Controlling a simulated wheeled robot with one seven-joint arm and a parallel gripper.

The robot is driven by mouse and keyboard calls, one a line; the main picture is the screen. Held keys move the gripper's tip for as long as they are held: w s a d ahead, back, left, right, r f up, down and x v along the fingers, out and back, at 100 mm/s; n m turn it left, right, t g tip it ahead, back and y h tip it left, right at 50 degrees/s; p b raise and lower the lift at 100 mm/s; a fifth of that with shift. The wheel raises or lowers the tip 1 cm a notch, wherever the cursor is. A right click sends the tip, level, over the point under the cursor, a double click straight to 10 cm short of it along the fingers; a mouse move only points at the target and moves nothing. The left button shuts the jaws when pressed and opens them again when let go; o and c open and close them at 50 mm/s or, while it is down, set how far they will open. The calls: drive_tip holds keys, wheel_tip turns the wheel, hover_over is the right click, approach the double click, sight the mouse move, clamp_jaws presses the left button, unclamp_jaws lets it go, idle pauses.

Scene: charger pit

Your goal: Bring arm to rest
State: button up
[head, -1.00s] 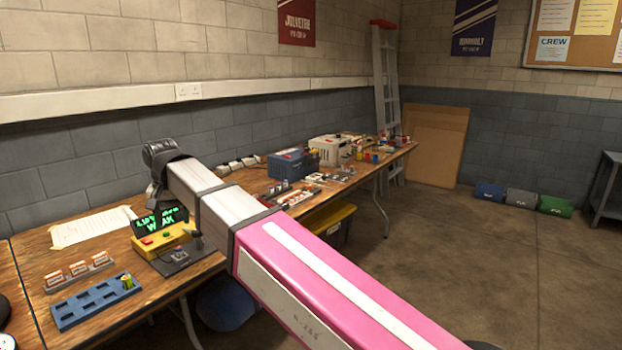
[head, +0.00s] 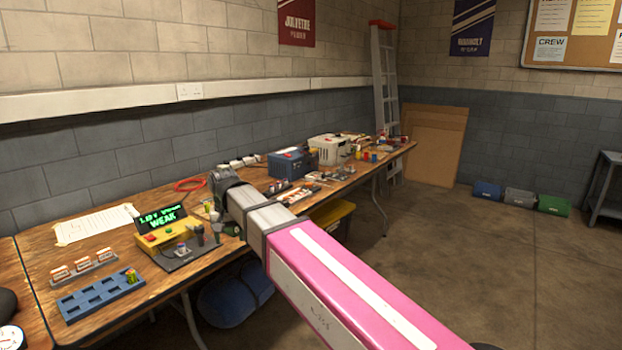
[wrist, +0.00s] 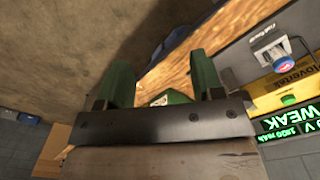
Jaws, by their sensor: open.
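My pink and silver arm (head: 330,270) reaches from the lower right across the front of the workbench (head: 30,247). Its dark wrist end (head: 224,180) is above the bench, just right of the yellow tester. In the wrist view my gripper (wrist: 160,72) has its two green fingers spread apart, with the bench edge and floor showing between them. A small green and white patch shows low between the fingers; I cannot tell what it is. My fingertips are not clear in the head view.
The yellow tester (head: 158,236) has a lit screen reading WEAK. A blue slotted tray (head: 90,304) holds a small cell. A red cable loop (head: 188,185), a blue case (head: 290,163) and a white case (head: 328,150) stand farther back. Open floor lies to the right.

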drive_tip(key=w+d+f+m, duration=0.1)
drive_tip(key=d+f, duration=0.5)
drive_tip(key=d, duration=0.4)
drive_tip(key=w+d+f, duration=0.1)
drive_tip(key=d+f, duration=0.6)
drive_tip(key=d, duration=0.4)
drive_tip(key=w+d+f+m, duration=0.1)
drive_tip(key=d+f, duration=0.5)
drive_tip(key=d, duration=0.4)
drive_tip(key=s+d+f, duration=0.2)
drive_tip(key=d+f, duration=0.1)
drive_tip(key=d, duration=0.3)
drive_tip(key=s+d+f, duration=0.3)
drive_tip(key=d+f, duration=0.1)
drive_tip(key=d, duration=0.2)
drive_tip(key=shift+d+m, duration=0.25)
drive_tip(key=shift+m, duration=0.15)
